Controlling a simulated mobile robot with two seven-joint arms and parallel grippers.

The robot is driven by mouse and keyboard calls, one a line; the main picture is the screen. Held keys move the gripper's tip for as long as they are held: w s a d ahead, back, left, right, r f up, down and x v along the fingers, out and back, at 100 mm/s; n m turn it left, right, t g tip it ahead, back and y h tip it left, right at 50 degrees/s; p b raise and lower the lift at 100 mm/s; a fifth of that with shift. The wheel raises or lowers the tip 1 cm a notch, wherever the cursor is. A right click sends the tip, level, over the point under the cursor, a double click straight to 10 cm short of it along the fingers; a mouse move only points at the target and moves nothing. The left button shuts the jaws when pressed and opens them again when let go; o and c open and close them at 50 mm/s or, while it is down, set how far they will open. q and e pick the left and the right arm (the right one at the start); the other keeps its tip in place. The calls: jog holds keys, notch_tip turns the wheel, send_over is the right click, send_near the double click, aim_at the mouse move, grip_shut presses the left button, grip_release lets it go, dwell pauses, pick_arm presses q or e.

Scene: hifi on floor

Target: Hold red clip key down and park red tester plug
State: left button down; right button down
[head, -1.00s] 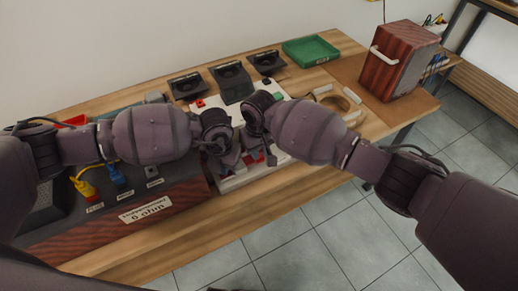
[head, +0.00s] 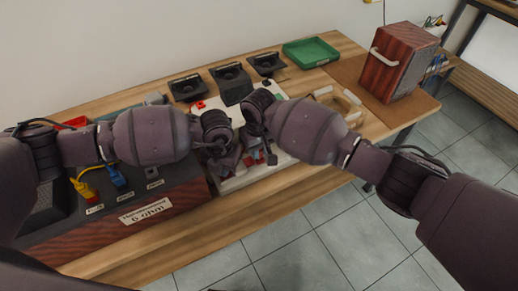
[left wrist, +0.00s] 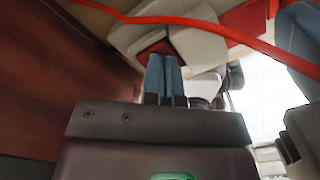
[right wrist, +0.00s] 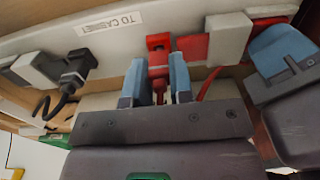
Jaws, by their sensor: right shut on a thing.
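My right gripper (right wrist: 155,88) is shut on a small red plug (right wrist: 158,90), close under a red block with a dark hole (right wrist: 158,42); whether plug and block touch is unclear. The red clip (right wrist: 192,47) has a pale key (right wrist: 228,38) and a red wire beside it. My left gripper (left wrist: 165,75) has its blue fingers together, empty. Its tips overlap the pale and red clip parts; contact is unclear. It also shows at the right wrist view's right edge (right wrist: 282,52).
A red cable (left wrist: 215,22) crosses the left wrist view. A black plug with cable (right wrist: 72,75) sits by another pale key (right wrist: 35,70). The "6 ohm" box (head: 150,207) is at left. A green tray (head: 311,51) and wooden cabinet (head: 400,60) stand behind, right.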

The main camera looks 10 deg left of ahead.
jog(key=shift+r, duration=0.2)
jog(key=shift+r, duration=1.55)
pick_arm(q)
jog(key=shift+r, duration=3)
